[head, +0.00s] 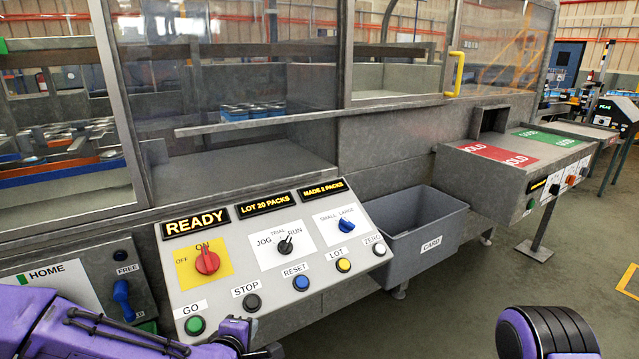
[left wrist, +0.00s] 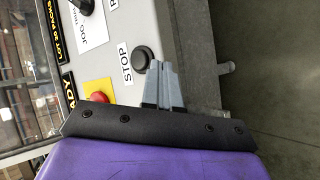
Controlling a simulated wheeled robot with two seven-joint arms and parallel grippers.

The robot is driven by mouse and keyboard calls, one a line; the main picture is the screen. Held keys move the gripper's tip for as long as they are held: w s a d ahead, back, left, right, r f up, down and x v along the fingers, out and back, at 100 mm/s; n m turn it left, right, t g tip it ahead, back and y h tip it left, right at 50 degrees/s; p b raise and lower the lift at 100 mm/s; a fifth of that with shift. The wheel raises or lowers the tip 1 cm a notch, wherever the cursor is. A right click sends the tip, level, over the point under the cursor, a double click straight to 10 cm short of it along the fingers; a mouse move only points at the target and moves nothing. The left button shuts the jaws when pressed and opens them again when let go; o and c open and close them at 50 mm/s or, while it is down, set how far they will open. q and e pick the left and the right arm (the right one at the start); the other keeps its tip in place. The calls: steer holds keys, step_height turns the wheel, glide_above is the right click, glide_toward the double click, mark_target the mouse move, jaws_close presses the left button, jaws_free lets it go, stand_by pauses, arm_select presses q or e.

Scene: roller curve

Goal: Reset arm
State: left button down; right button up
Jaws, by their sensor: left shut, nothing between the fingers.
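The control panel (head: 290,255) is light grey and sloped. It carries a green GO button (head: 195,326), a black STOP button (head: 252,302), a blue RESET button (head: 301,283) and a yellow LOT button (head: 343,265). My left gripper (head: 240,328) is at the panel's lower front edge, below STOP in the head view. In the left wrist view its grey fingers (left wrist: 162,86) are shut and empty, with their tips close beside the STOP button (left wrist: 142,59). I cannot tell whether they touch the panel. My right gripper is out of view.
Displays read READY (head: 195,222), LOT 20 PACKS and MADE 2 PACKS. A red switch (head: 207,261) points to ON. A grey CARD bin (head: 430,235) stands right of the panel. A HOME panel with a blue lever (head: 122,298) is at left.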

arm_select(q)
steer(key=s+a+f+m+g+y, duration=0.1)
steer(key=s+a+f+m+g, duration=0.2)
steer(key=s+f, duration=0.55)
steer(key=s+a+f+m+g+y, duration=0.1)
steer(key=s+a+f+m+g, duration=0.15)
steer(key=s+f, duration=0.6)
steer(key=s+a+f+m+g+y, duration=0.1)
steer(key=s+a+f+m, duration=0.1)
steer(key=s, duration=0.5)
steer(key=s+a+f+m+g+y, duration=0.1)
steer(key=s+a+f+m+g, duration=0.1)
steer(key=s+a+f, duration=0.3)
steer(key=shift+s+m, duration=0.35)
steer(key=shift+s, duration=0.85)
